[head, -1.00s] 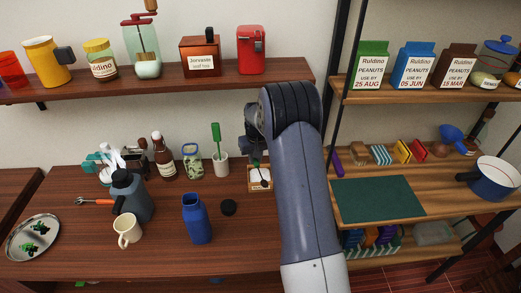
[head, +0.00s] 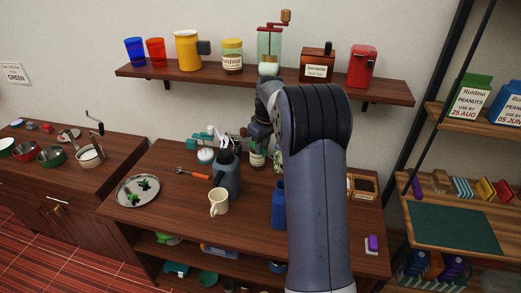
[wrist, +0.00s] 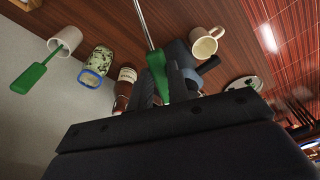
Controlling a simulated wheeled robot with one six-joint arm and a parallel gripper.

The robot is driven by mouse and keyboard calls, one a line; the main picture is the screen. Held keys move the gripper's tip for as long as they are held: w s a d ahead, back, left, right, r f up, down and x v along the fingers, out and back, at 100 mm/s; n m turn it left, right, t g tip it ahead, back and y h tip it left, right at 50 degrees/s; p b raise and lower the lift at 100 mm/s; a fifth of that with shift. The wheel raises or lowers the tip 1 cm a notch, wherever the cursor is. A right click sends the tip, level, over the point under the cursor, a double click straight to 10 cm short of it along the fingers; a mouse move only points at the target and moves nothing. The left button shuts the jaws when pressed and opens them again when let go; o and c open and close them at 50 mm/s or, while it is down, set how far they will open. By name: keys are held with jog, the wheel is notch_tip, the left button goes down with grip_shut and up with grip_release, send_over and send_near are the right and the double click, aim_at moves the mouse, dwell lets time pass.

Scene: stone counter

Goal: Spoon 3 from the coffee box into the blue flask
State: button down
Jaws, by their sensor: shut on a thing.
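The blue flask (head: 278,207) stands upright on the brown table in the head view, its right side partly covered by my arm. The coffee box (head: 364,187), a wooden box with dark contents and a pale label, is to the right of my arm. My gripper (head: 258,132) is mostly hidden behind my arm in the head view, up and left of the flask and apart from the box. In the wrist view my gripper (wrist: 163,88) is shut on the green handle of a spoon (wrist: 156,66) with a thin metal shaft. The spoon's bowl is out of frame, so its load cannot be told.
A round tray (head: 124,193) lies at the table's left end. A wall shelf (head: 200,78) with jars hangs above. A purple-topped item (head: 372,243) is at right.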

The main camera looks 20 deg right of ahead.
jog(key=f+t+h+b, duration=0.1)
jog(key=h, duration=0.1)
jog(key=a+f+t+h+b, duration=0.1)
jog(key=f+h, duration=0.1)
jog(key=h, duration=0.1)
jog(key=f+t+h+b, duration=0.1)
jog(key=t+h, duration=0.1)
jog(key=shift+s+a+f+m+h+b, duration=0.3)
jog(key=shift+s+f+m+b, duration=0.05)
jog(key=shift+m+b, duration=0.05)
dwell(0.3)
jog(key=h+b, duration=0.1)
jog(key=b, duration=0.2)
jog(key=h+b, duration=0.1)
jog(key=b, duration=0.2)
jog(key=shift+a+f+t, duration=0.15)
jog(key=shift+f+t, duration=0.05)
jog(key=shift+t, duration=0.2)
jog(key=h+b, duration=0.1)
jog(key=b, duration=0.1)
jog(key=h+b, duration=0.1)
jog(key=b, duration=0.2)
jog(key=shift+s+a+f+t, duration=0.1)
jog(key=shift+a+f+t, duration=0.05)
jog(key=shift+f+t, duration=0.2)
